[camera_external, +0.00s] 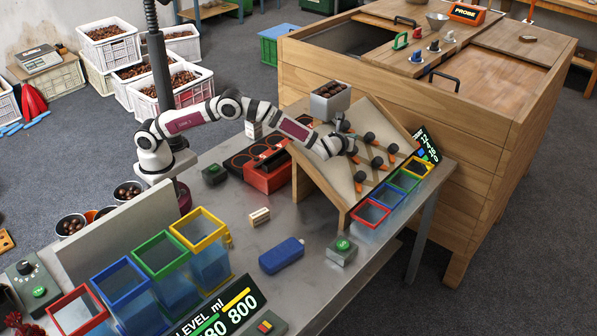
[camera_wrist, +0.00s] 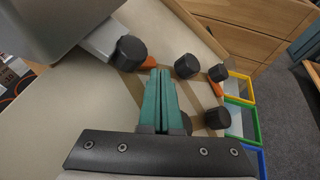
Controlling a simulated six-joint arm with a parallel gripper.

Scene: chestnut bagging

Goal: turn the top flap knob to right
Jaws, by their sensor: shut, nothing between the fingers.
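A sloped wooden board (camera_external: 322,176) carries several round black knobs with orange flaps under a grey hopper of chestnuts (camera_external: 329,103). The knob nearest the hopper, which looks like the top flap knob (camera_wrist: 131,52), is black with an orange flap (camera_wrist: 149,62) reaching to its right in the wrist view. My gripper (camera_wrist: 160,74) has green fingers pressed together with nothing between them. It is over the board, its tips to the right of and below that knob in the wrist view, apart from it. Another knob is partly hidden behind the fingers.
Other knobs (camera_wrist: 187,66) stand close by on the board. Red, blue, green and yellow-rimmed bins (camera_external: 371,212) line its lower edge. The hopper hangs close to the top knob. A blue case (camera_external: 281,256) and a green-button box (camera_external: 342,249) lie on the metal table.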

